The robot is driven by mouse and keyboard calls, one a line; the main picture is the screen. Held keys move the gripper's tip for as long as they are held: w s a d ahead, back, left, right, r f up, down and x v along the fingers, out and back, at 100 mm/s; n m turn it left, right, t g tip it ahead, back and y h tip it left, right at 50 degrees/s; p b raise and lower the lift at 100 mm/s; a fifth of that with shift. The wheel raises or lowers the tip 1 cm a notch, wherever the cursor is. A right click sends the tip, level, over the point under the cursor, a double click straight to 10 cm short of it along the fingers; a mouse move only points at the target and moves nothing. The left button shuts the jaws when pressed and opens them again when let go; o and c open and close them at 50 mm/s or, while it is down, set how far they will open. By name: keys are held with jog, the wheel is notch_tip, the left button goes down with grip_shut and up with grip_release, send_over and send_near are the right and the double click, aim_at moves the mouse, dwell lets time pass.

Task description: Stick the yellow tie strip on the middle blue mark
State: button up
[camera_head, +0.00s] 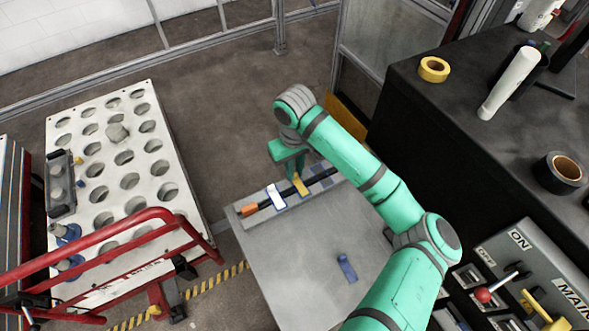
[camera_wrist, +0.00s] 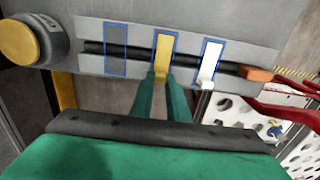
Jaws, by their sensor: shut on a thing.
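The yellow tie strip (camera_head: 301,186) is between the fingers of my gripper (camera_head: 294,176), which is shut on its near end in the wrist view. The strip (camera_wrist: 163,52) lies across the black cable, over the middle blue mark (camera_wrist: 153,38), whose blue outline shows around it. It looks lined up with the mark; I cannot tell whether it presses flat. A white strip (camera_wrist: 210,62) is on the neighbouring mark, also across the cable. The third blue mark (camera_wrist: 115,52) bears no strip. My gripper also shows in the wrist view (camera_wrist: 161,80).
A blue strip (camera_head: 347,267) lies loose on the grey table (camera_head: 290,265). The cable ends in an orange tip (camera_head: 249,209). A red-railed cart with a perforated white board (camera_head: 107,172) stands at left. A black counter (camera_head: 450,115) with tape rolls stands at right.

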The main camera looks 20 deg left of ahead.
jog(key=shift+f, duration=0.2)
dwell(0.3)
jog(key=o, duration=1.3)
jog(key=shift+o, duration=0.2)
jog(key=shift+r, duration=3.55)
